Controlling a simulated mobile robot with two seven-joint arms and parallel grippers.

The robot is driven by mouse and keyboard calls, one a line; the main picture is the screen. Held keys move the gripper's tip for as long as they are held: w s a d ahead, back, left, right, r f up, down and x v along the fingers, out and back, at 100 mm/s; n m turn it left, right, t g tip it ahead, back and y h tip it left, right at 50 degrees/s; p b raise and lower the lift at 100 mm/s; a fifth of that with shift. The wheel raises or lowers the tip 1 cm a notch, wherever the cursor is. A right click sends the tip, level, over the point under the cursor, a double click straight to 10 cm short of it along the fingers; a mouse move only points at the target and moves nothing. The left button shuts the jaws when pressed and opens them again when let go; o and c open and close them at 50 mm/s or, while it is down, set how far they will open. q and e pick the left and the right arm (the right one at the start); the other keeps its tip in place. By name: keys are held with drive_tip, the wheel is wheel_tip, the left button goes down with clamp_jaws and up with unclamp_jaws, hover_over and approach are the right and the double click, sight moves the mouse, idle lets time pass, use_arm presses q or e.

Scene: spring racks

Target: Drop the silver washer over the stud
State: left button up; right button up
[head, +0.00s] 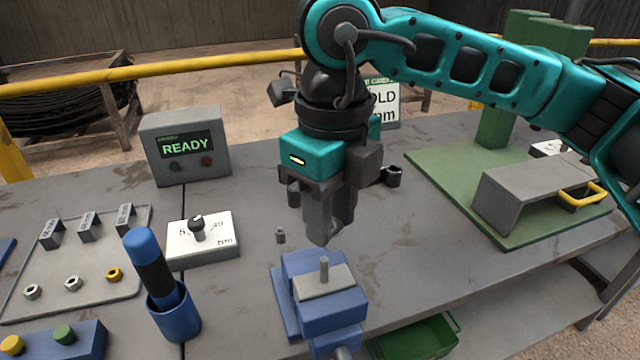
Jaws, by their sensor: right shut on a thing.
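My right gripper (327,238) hangs pointing down above the blue vise (303,266). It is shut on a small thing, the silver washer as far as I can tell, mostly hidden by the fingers. The stud (324,268) stands upright from a grey block (325,282) held in the vise. The fingertips are just above the stud's top in the picture; I cannot tell the exact gap. Nothing is seen around the stud. My left gripper is out of view.
A tray (90,255) with nuts and labelled blocks lies left. A blue cup (174,318) holds a blue-handled tool. A white gauge block (203,240), a READY box (185,145) and a green plate with a grey cover (530,190) stand around. A green bin (413,340) is below.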

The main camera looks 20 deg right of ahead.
drive_tip(key=shift+w+a+r+m, duration=0.15)
drive_tip(key=shift+a+r+m, duration=0.1)
drive_tip(key=shift+m, duration=0.65)
